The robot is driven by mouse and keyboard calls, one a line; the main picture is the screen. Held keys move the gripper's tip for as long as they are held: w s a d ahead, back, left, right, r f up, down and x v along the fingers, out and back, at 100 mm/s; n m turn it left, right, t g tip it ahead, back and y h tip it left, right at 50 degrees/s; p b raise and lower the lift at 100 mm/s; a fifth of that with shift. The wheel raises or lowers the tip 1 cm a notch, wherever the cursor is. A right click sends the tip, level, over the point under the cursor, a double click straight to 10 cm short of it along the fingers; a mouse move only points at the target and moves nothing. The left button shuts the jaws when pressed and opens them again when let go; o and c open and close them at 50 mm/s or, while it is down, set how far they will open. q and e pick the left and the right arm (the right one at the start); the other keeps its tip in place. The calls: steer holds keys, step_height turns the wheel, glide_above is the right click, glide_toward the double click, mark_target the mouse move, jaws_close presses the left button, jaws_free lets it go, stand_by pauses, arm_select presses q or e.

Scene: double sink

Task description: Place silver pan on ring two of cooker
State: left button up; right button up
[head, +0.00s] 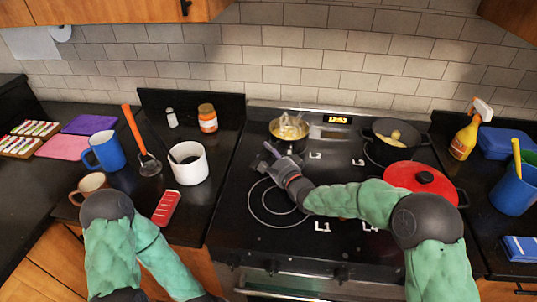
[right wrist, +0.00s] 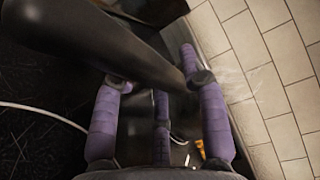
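The silver pan (head: 289,128) is at the back left of the black cooker (head: 255,245), by the ring marked L2 (head: 315,155). I cannot tell whether its base touches the glass. My right gripper (head: 272,152) is just in front of the pan, at its near side, over the back of the empty front-left ring (head: 258,205). In the right wrist view a thick dark bar (right wrist: 100,40), perhaps the pan's handle, runs across the purple fingers (right wrist: 160,95). It hides some fingertips, so the grip is unclear. My left gripper is outside the view.
A black pot (head: 393,152) stands at the back right. A red-lidded pot (head: 422,178) is at the front right, partly behind my right arm. A white mug (head: 189,163), jar (head: 207,119) and red object (head: 167,207) are on the left counter. The front-left ring is clear.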

steer(key=shift+r, duration=0.1)
steer(key=shift+r, duration=0.2)
steer(key=p+v, duration=0.3)
steer(key=v, duration=0.9)
steer(key=shift+f, duration=0.1)
stand_by(1.0)
